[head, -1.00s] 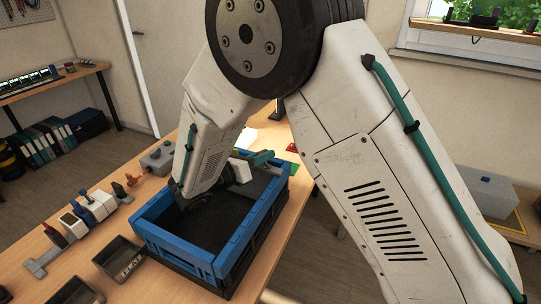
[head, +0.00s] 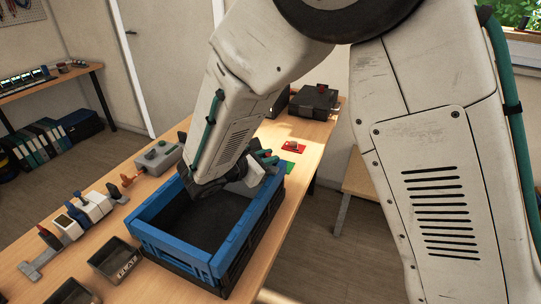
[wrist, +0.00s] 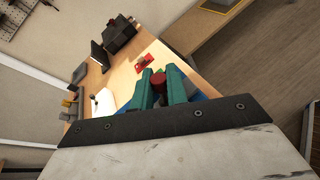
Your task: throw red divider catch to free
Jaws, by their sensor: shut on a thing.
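The blue crate (head: 168,254) stands on the bench with its dark inside partly hidden by my forearm. My gripper (head: 266,158) is at the crate's far right end, around rim height. In the wrist view its green fingers (wrist: 161,84) are shut on a dark red piece, the red catch (wrist: 171,74), whose rounded top shows between them. A bit of blue crate (wrist: 207,92) shows beside the fingers. Which position the catch is in cannot be told, and the divider is not clearly visible.
Dark boxes (head: 315,101) stand at the bench's far end. A grey control box (head: 158,156) and small trays (head: 114,259) sit left of the crate.

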